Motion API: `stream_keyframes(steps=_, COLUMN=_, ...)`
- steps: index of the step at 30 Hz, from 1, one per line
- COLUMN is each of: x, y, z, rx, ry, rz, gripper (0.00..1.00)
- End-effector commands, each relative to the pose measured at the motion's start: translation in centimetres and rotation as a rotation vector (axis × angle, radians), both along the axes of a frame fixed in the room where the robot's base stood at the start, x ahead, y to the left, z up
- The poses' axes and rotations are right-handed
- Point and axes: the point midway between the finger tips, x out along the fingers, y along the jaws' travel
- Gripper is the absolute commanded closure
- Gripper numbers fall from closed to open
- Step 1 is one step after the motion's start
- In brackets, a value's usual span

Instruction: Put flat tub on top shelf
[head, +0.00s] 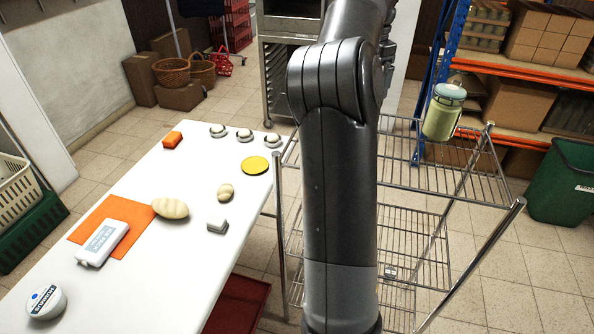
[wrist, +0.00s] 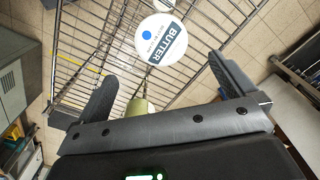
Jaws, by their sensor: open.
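A round white flat tub (wrist: 162,40) with a blue dot and a BUTTER label shows in the wrist view against a wire shelf (wrist: 205,25). It lies beyond my fingertips and no finger touches it. My gripper (wrist: 162,72) is open, its two dark fingers spread apart with nothing held between them. In the head view my arm hides the gripper and this tub. A similar white tub (head: 45,302) with a blue dot stands on the white table. The wire rack's top shelf (head: 405,178) is partly hidden behind my arm.
A greenish jar (head: 442,118) stands on the rack's top shelf at the right back. The white table (head: 150,285) holds a white box (head: 103,243), a yellow disc (head: 255,165) and several small items. A green bin (head: 562,185) stands right of the rack.

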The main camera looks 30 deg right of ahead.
Motion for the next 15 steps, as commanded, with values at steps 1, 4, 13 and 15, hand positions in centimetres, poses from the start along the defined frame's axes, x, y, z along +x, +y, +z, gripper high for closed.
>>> stream_keyframes(steps=1, x=-0.3, y=0.8, z=0.4, rx=0.006, ry=-0.017, rz=0.021, gripper=0.0)
stream_keyframes(steps=4, x=-1.2, y=3.0, z=1.1, rx=0.018, ry=-0.057, rz=0.094, gripper=0.0)
stream_keyframes(steps=13, x=-5.1, y=13.2, z=1.9, rx=0.021, ry=-0.196, rz=0.434, gripper=0.0)
stream_keyframes(steps=15, x=-6.2, y=15.9, z=1.9, rx=0.01, ry=-0.224, rz=0.523, gripper=0.0)
